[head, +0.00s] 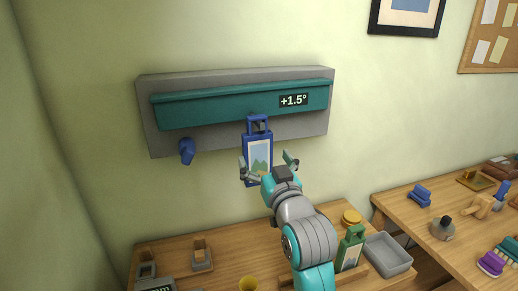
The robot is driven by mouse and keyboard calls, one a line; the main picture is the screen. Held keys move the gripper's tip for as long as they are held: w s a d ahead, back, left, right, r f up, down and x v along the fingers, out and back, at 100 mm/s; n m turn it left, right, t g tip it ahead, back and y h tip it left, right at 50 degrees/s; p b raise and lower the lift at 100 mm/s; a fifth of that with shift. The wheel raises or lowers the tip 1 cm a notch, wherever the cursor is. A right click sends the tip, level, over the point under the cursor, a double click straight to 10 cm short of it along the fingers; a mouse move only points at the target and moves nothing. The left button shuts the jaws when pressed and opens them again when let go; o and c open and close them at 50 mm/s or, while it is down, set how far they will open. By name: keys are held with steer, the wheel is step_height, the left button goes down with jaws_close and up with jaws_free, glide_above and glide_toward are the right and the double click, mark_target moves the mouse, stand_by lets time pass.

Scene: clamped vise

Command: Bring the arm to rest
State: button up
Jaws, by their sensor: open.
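My gripper (267,163) is open, with its fingers spread to the left and right of a blue-framed picture tag (258,139). The tag hangs upright by its blue loop handle just under the teal bar (222,106) on the wall. The right finger stands apart from the tag. The left finger overlaps the tag's lower left edge in the head view, and I cannot tell whether it touches. My wrist covers part of the tag's lower right. My arm reaches up from the bottom of the view.
The teal bar shows "+1.5°" and sits on a grey wall panel (150,125). A blue knob (187,150) sticks out at its lower left. On the bench below stand a green-framed tag (350,248), a grey tray (388,255) and a yellow disc (351,216). A second table is at right.

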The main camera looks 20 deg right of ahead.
steer(key=s+f+g, duration=0.3)
steer(key=s+f, duration=2)
steer(key=f, duration=0.4)
steer(key=s+f+g, duration=0.1)
steer(key=s+f, duration=0.2)
steer(key=s, duration=1)
steer(key=s+f+g, duration=0.1)
steer(key=s+f, duration=0.2)
steer(key=s, duration=1.1)
steer(key=shift+f, duration=0.15)
